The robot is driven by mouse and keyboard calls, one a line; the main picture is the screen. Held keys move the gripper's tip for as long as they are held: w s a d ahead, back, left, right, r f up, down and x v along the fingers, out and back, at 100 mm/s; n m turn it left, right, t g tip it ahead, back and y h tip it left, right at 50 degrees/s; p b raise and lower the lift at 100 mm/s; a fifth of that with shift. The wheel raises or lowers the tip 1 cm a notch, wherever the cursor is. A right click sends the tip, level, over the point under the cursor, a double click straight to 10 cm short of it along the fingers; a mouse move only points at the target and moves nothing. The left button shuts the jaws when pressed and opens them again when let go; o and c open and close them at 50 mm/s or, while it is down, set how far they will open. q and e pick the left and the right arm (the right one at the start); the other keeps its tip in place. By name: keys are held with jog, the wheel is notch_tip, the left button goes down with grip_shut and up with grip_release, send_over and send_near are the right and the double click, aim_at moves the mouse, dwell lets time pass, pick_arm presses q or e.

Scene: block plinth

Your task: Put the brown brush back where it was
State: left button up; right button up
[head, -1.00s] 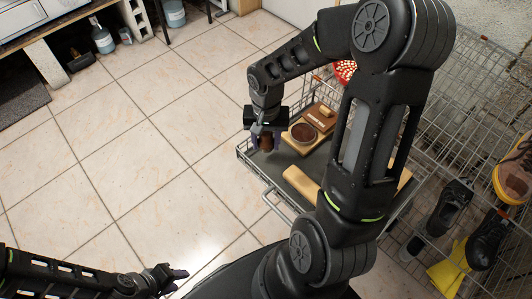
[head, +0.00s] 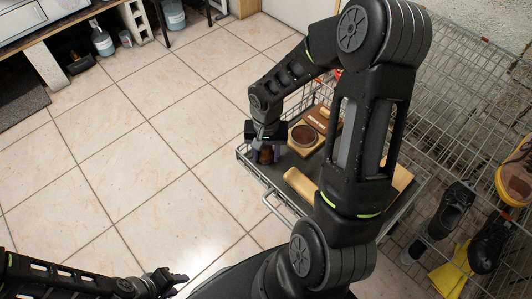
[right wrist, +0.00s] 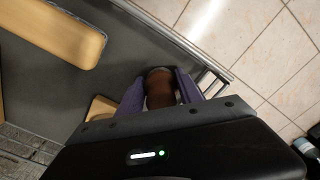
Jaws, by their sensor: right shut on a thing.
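My right gripper (head: 266,157) is low over the left end of the grey cart top (head: 262,172) in the head view. It is shut on the brown brush (right wrist: 160,88), which shows between the purple fingers in the right wrist view. The fingers hide much of the brush, and I cannot tell whether it touches the cart top. A round dark brown tin (head: 303,135) sits to the right of the gripper, on a pale wooden base. My left gripper (head: 176,284) is at the bottom left of the head view, empty, with its fingers apart.
A pale wooden block (head: 299,186) lies near the cart's front edge; it also shows in the right wrist view (right wrist: 55,32). The cart's wire rim and handle (head: 272,205) border the top. Black shoes (head: 452,210) and a yellow glove (head: 452,272) are on the right. My arm hides the cart's middle.

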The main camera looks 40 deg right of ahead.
jog(key=shift+f, duration=0.15)
jog(key=o, duration=1.2)
jog(key=shift+r, duration=0.45)
notch_tip(320, 180, up, 11)
jog(key=shift+r+p, duration=0.2)
jog(key=shift+p, duration=1)
